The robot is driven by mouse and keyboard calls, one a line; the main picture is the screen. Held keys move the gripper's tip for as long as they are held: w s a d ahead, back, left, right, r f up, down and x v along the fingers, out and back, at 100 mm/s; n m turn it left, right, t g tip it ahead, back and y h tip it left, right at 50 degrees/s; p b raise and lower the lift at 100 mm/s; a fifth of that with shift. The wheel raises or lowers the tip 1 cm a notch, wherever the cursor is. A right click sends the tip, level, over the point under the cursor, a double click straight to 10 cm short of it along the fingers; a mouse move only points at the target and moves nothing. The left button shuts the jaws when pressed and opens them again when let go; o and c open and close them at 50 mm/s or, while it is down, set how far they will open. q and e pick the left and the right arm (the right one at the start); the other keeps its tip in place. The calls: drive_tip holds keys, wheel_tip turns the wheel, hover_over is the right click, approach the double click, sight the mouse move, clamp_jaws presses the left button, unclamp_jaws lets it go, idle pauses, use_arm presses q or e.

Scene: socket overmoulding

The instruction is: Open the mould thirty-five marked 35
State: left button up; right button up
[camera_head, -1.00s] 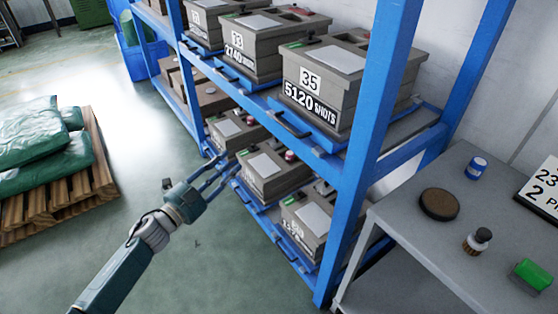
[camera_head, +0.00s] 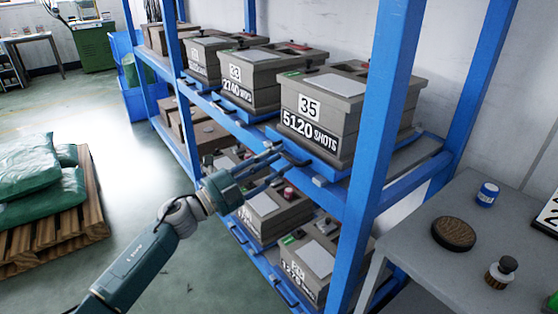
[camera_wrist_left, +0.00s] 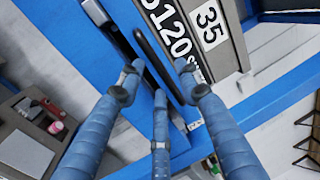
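Mould 35 (camera_head: 350,92) is a grey-brown box with a white 35 label and a black plate reading 5120 SHOTS. It sits with its lid on, on a blue pull-out tray (camera_head: 322,168) on the upper shelf. The tray has a black bar handle (camera_head: 296,158) at its front. My left gripper (camera_head: 276,160) is at that handle, its fingers spread. In the left wrist view the handle (camera_wrist_left: 150,58) runs between the open fingers (camera_wrist_left: 158,78), and mould 35 (camera_wrist_left: 236,45) is just beyond. I cannot tell whether any finger touches the handle. My right gripper is not in view.
Other numbered moulds (camera_head: 250,92) stand to the left on the same shelf, with more moulds (camera_head: 312,262) below. A blue rack post (camera_head: 375,150) rises right of mould 35. A grey table (camera_head: 425,225) stands at the right. The floor (camera_head: 190,275) around my arm is clear.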

use_arm(q)
drive_tip(key=shift+w+d+r, duration=0.1)
drive_tip(key=shift+w+d, duration=0.25)
drive_tip(key=shift+d, duration=0.1)
clamp_jaws()
drive_tip(key=shift+a, duration=0.1)
